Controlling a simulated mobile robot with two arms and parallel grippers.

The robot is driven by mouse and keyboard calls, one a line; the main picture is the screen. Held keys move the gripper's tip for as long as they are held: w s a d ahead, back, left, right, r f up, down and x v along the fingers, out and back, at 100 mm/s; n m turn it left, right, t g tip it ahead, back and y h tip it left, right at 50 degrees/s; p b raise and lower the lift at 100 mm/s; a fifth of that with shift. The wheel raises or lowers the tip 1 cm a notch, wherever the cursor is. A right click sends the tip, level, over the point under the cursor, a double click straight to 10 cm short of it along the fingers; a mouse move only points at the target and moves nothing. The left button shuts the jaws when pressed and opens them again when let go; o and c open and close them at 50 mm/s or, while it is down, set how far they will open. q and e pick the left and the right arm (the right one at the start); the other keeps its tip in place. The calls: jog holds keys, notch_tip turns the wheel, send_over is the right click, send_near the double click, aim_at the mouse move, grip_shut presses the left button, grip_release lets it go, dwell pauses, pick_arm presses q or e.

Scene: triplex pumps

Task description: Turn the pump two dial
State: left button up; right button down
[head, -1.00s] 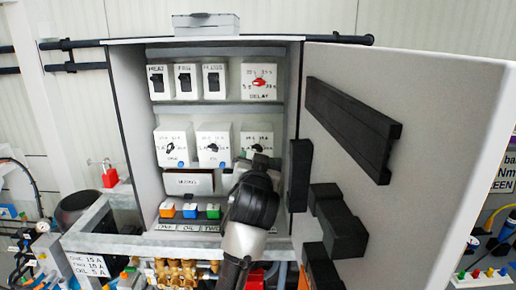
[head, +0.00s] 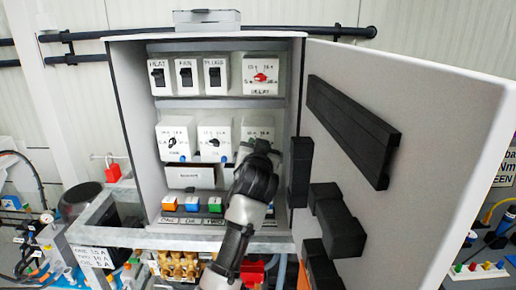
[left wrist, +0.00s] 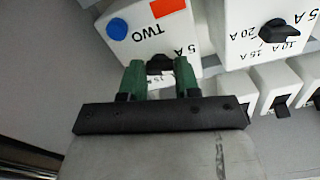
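The pump two dial is a white box (head: 257,126) at the right end of the middle row in the open cabinet. In the left wrist view its face (left wrist: 150,35) shows the word TWO, a blue dot, an orange-red patch and a black knob (left wrist: 160,64). My left gripper (head: 262,150) is at the lower part of this dial in the head view. In the left wrist view its two green fingers (left wrist: 159,76) stand apart, one on each side of the knob; firm contact is not visible. The knob's pointer is partly hidden. My right gripper is not in view.
Two similar dials (head: 214,138) stand left in the row. Above are black switches (head: 186,76) and a red-knobbed delay dial (head: 262,77). Below are coloured buttons (head: 192,204). The open cabinet door (head: 425,130) stands close on the right. A printed card (head: 92,257) hangs at lower left.

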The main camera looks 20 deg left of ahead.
pick_arm(q)
jog(key=shift+c, duration=0.4)
jog(key=shift+r+m+p, duration=0.1)
jog(key=shift+m+p, duration=3.45)
jog(key=shift+m, duration=1.25)
jog(key=o, duration=0.9)
